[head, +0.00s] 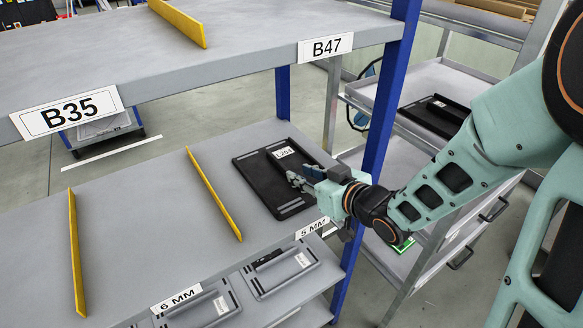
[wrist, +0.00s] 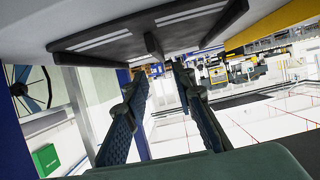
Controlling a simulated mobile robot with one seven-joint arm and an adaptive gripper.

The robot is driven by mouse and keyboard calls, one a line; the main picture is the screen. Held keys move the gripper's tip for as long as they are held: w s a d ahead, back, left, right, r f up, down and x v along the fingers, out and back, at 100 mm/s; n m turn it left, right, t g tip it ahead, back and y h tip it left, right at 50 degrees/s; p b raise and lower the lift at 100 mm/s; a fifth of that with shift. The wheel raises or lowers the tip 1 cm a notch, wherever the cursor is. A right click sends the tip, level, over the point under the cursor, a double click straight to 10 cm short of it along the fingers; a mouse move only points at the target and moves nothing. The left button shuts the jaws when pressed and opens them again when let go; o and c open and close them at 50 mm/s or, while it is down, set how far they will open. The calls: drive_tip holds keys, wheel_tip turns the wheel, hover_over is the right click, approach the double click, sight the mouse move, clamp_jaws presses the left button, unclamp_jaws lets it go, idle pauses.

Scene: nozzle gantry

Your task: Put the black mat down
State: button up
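The black mat (head: 268,191) is a flat dark panel with a raised bar and a small white label. It lies on the lower grey shelf, right of a yellow divider, above the "5 MM" tag. In the wrist view the mat (wrist: 205,30) is at the top, with its raised bar's end between and just beyond the fingertips. My gripper (head: 303,180) is over the mat's right part. Its two fingers (wrist: 160,72) are apart, with background visible between them; I see no contact with the bar. The gripper hides some of the mat in the head view.
Yellow dividers (head: 214,194) stand on the lower shelf, with bare room between them. A blue post (head: 388,100) is close to my arm. A grey cart (head: 425,85) at the right holds another black panel (head: 437,115).

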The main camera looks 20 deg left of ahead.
drive_tip(key=shift+b+v, duration=0.8)
drive_tip(key=shift+v, duration=1.35)
drive_tip(key=shift+d, duration=0.1)
